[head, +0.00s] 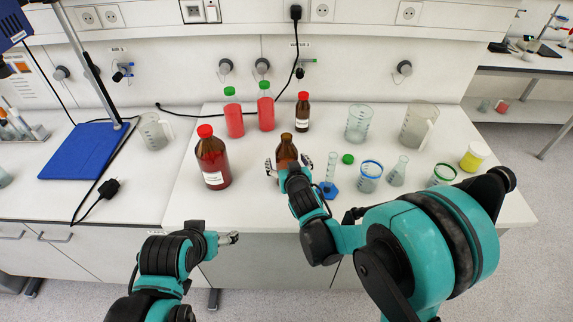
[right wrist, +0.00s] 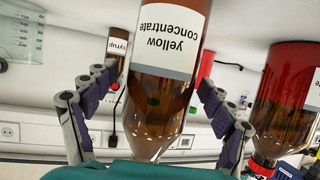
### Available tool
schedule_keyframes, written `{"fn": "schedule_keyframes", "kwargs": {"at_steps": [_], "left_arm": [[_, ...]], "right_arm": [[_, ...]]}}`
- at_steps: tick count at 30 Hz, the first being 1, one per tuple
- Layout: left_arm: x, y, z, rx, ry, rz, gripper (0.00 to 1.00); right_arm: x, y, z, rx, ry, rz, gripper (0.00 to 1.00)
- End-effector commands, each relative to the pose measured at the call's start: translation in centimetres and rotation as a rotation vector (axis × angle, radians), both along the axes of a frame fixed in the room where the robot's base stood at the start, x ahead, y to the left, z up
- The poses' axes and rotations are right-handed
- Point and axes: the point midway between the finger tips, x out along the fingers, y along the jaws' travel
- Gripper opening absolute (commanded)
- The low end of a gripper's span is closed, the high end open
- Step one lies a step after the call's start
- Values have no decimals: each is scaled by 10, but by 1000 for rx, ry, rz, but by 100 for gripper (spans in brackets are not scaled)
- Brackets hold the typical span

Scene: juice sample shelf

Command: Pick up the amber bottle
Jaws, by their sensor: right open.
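In the right wrist view, upside down, the bottle (right wrist: 168,90) has a white label reading "yellow concentrate". My right gripper (right wrist: 157,85) is open, with one finger on each side of the bottle. A gap shows at the left finger; whether the right finger touches cannot be told. My left gripper (head: 229,238) is low in front of the bench, away from the bottles; its jaw state is unclear.
A large red-capped brown bottle (head: 213,163) stands left of the amber one. A small red-capped brown bottle (head: 302,112) and red juice bottles (head: 234,117) are behind. A cylinder on a blue base (head: 329,188) and beakers (head: 369,178) stand close on the right.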

Motion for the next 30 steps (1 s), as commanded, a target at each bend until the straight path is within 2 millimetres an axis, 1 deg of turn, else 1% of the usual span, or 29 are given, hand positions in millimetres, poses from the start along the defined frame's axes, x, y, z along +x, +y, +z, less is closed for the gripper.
{"fn": "schedule_keyframes", "kwargs": {"at_steps": [1, 2, 3, 5, 6, 8, 9, 14, 17, 20, 27, 30], "left_arm": [[0, 0, 0, 0, 0, 0, 79], [0, 0, 0, 0, 0, 0, 79], [0, 0, 0, 0, 0, 0, 79], [0, 0, 0, 0, 0, 0, 79], [0, 0, 0, 0, 0, 0, 79], [0, 0, 0, 0, 0, 0, 79], [0, 0, 0, 0, 0, 0, 79], [0, 0, 0, 0, 0, 0, 79], [0, 0, 2, 0, 0, 0, 79], [0, 0, 8, 0, 0, 0, 79], [0, 0, 28, 0, 0, 0, 79], [0, 0, 34, 0, 0, 0, 79]], "right_arm": [[0, 0, 0, 0, 0, 0, 75], [0, 0, 0, 0, 0, 0, 67], [0, 0, 0, 0, 0, 0, 57], [0, 0, 0, 0, 0, 0, 41], [0, 0, 0, 0, 0, 0, 30], [0, 0, 0, 0, 0, 0, 15], [0, 0, 1, 1, -1, 1, 12], [0, 0, 0, 0, 0, 0, 12], [0, 0, 5, 0, 0, 1, 12], [-1, 0, 18, 1, -1, 1, 12], [-1, 0, 69, 1, -1, 1, 12], [-1, 0, 85, 1, -1, 1, 12]]}}
